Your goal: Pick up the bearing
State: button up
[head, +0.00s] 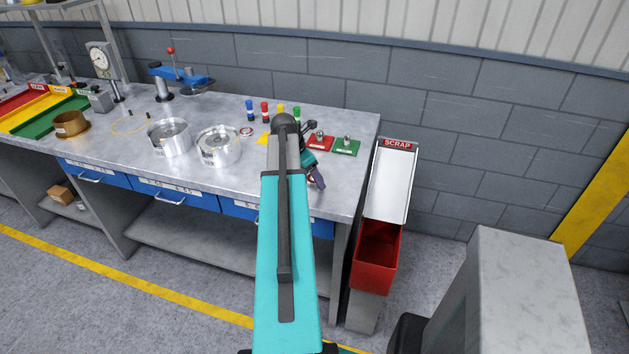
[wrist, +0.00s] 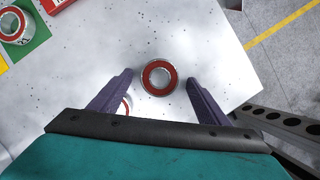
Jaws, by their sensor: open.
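A bearing (wrist: 160,76) with a red seal ring and a metal rim lies flat on the grey bench top in the wrist view. My gripper (wrist: 159,78) is open, with one purple finger on each side of the bearing in the picture. I cannot tell the height of the fingers above it. In the head view, my gripper (head: 316,178) hangs over the right end of the bench; my arm hides what is below it. Another red-ringed part (wrist: 127,104) is mostly hidden behind the left finger. A further bearing (wrist: 15,25) sits on a green pad (wrist: 38,33).
Red (head: 320,144) and green (head: 345,148) pads with small parts lie near the bench's right end. Two round metal housings (head: 218,148) (head: 170,139) stand to the left. Small coloured bottles (head: 265,112) stand behind. A scrap chute (head: 392,185) with a red bin (head: 376,262) stands right of the bench.

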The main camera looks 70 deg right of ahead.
dwell(0.3)
jog(key=c, duration=1.3)
jog(key=shift+r, duration=0.1)
jog(key=shift+c, duration=0.2)
jog(key=shift+r+b, duration=0.85)
jog(key=shift+r, duration=0.7)
jog(key=s+a+r+b, duration=0.1)
jog(key=s+a+b, duration=0.3)
jog(key=a, duration=0.8)
jog(key=shift+s+a+b, duration=0.2)
jog(key=shift+a+b, duration=0.15)
jog(key=shift+a+b, duration=0.1)
jog(key=shift+b, duration=0.65)
jog(key=b, duration=0.3)
jog(key=shift+s+a, duration=0.15)
jog(key=shift+a, duration=0.2)
jog(key=b, duration=0.2)
jog(key=shift+s+a+r+b, duration=0.1)
jog(key=shift+a+r+b, duration=0.05)
jog(key=shift+a+b, duration=0.2)
